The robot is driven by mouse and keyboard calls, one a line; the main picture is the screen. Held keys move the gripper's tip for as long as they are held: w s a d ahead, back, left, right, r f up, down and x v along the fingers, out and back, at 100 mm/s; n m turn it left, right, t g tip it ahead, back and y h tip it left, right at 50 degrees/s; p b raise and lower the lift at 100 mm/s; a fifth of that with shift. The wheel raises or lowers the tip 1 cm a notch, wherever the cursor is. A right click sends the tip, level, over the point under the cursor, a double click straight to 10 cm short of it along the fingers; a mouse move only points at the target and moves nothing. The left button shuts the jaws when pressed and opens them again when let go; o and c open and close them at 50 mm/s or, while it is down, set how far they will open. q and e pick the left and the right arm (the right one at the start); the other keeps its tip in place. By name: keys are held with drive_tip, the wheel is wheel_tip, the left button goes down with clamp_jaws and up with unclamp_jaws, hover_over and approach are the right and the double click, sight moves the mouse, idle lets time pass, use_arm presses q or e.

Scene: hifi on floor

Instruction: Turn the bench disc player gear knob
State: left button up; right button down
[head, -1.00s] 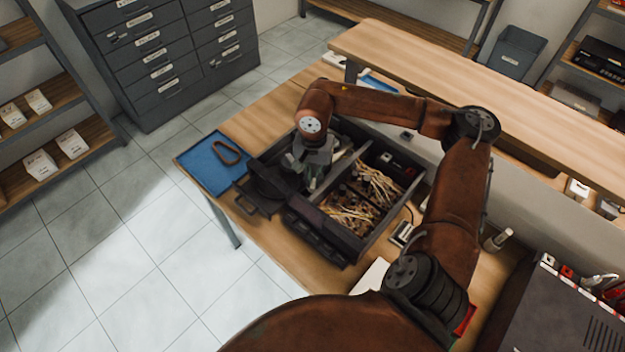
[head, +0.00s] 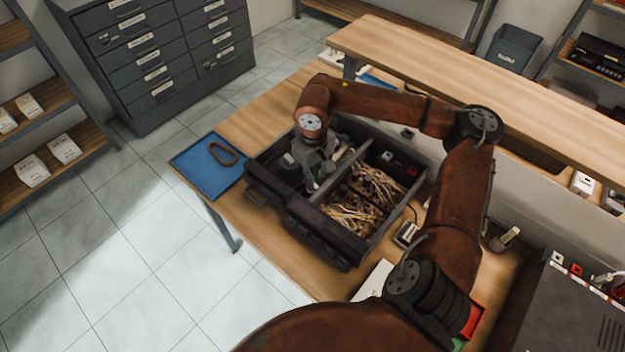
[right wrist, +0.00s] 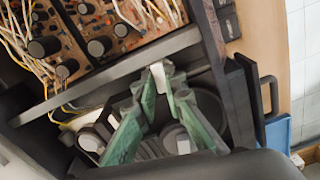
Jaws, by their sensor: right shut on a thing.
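The bench disc player (head: 345,255) is a dark open chassis on the wooden table; it also shows in the right wrist view (right wrist: 110,75). Its left compartment holds the dark tray mechanism, with a handle (head: 256,194) at the left side. My right gripper (head: 315,180) reaches down into this compartment. In the right wrist view its green fingers (right wrist: 161,84) are shut on a small pale piece, which looks like the gear knob (right wrist: 157,74). Most of the knob is hidden between the fingertips. My left gripper is not in view.
Wires and circuit boards (head: 362,200) fill the player's right compartment. A divider wall (right wrist: 105,75) runs close beside my fingers. A blue tray (head: 195,173) with a brown loop (head: 223,153) lies left of the player. A raised wooden shelf (head: 480,75) stands behind.

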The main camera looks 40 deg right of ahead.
drive_tip(key=shift+n, duration=0.9)
drive_tip(key=shift+d, duration=0.1)
drive_tip(key=c, duration=2)
unclamp_jaws()
wheel_tip(320, 180, up, 12)
wheel_tip(320, 180, down, 12)
drive_tip(key=shift+r, duration=0.1)
